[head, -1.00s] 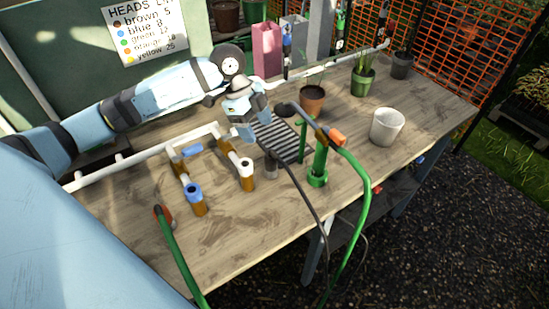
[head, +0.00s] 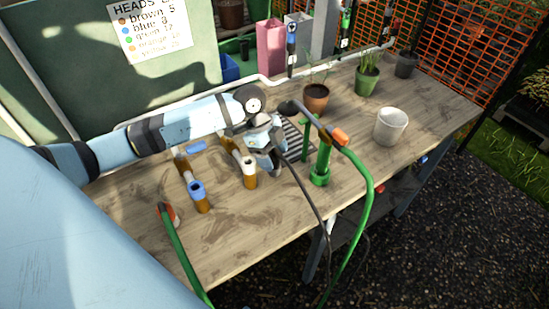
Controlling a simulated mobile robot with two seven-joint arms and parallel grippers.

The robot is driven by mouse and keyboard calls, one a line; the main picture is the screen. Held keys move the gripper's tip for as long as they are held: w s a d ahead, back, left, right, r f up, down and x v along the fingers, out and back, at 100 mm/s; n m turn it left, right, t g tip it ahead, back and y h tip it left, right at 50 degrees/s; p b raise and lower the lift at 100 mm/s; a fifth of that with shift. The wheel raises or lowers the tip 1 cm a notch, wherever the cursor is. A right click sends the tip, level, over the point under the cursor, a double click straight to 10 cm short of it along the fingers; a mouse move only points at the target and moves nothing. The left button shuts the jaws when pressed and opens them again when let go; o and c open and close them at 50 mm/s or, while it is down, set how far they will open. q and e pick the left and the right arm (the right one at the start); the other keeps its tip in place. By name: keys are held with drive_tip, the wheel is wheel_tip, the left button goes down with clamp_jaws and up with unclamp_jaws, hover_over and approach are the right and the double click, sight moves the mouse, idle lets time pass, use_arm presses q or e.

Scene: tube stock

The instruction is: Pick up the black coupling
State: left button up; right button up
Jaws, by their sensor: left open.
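My left gripper (head: 274,168) is open and low over the bench, beside a white-topped brown pipe fitting (head: 249,174) and in front of the slatted grey drain (head: 296,140). I cannot make out the black coupling for certain. A small dark-topped grey cylinder that showed under the gripper earlier is now mostly hidden behind it. I cannot tell whether the fingers are around it or only near it. My right gripper is not in view.
A blue-topped brown fitting (head: 198,197) stands front left of the gripper. A green stand (head: 320,172) with a hose and orange connector (head: 339,136) is close on the right. A dark cable runs past the gripper. A white pot (head: 390,126) stands farther right.

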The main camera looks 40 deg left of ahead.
use_arm(q)
drive_tip(key=c, duration=1)
drive_tip(key=shift+r, duration=0.15)
drive_tip(key=shift+c, duration=0.2)
wheel_tip(320, 180, up, 20)
drive_tip(key=shift+r+p, duration=2.25)
drive_tip(key=shift+r, duration=0.15)
